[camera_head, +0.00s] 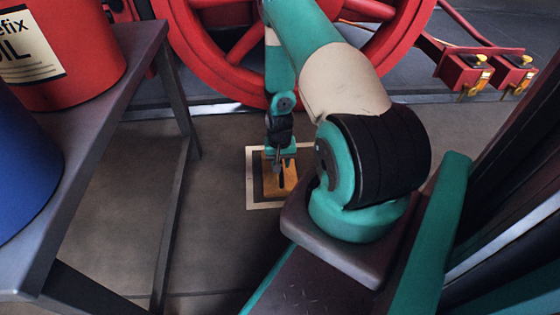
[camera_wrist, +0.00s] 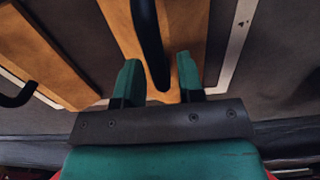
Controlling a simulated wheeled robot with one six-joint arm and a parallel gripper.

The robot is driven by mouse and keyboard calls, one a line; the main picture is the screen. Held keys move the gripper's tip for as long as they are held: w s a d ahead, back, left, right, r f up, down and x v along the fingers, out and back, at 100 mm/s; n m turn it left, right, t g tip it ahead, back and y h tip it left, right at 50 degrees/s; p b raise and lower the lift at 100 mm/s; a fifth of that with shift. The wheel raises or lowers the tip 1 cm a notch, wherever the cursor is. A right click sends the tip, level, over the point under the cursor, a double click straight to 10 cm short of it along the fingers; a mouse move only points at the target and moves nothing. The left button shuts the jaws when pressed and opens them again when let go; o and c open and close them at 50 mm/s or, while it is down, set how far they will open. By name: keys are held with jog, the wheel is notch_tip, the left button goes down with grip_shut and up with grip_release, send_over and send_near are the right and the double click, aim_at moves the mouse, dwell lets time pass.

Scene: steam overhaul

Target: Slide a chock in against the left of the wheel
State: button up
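The red spoked wheel (camera_head: 240,75) stands on the rail at the top of the head view. A wooden chock (camera_head: 271,186) lies on the floor inside a white square outline, below my gripper (camera_head: 280,158). In the wrist view, a wooden chock (camera_wrist: 185,30) with a black handle (camera_wrist: 148,35) is straight ahead. My gripper (camera_wrist: 158,70) is open, with its two teal fingers apart and the end of the handle showing between them. I cannot tell whether they touch it. A second wooden chock (camera_wrist: 45,60) with a black handle lies to the left.
A grey table (camera_head: 110,95) with a red oil drum (camera_head: 75,75) and a blue drum (camera_head: 22,165) stands at the left. Red fittings with yellow tops (camera_head: 470,70) are at the upper right. The floor (camera_head: 215,220) between table and outline is clear.

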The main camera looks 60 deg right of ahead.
grip_shut()
jog(key=shift+r+p, duration=1.4)
jog(key=shift+r, duration=0.15)
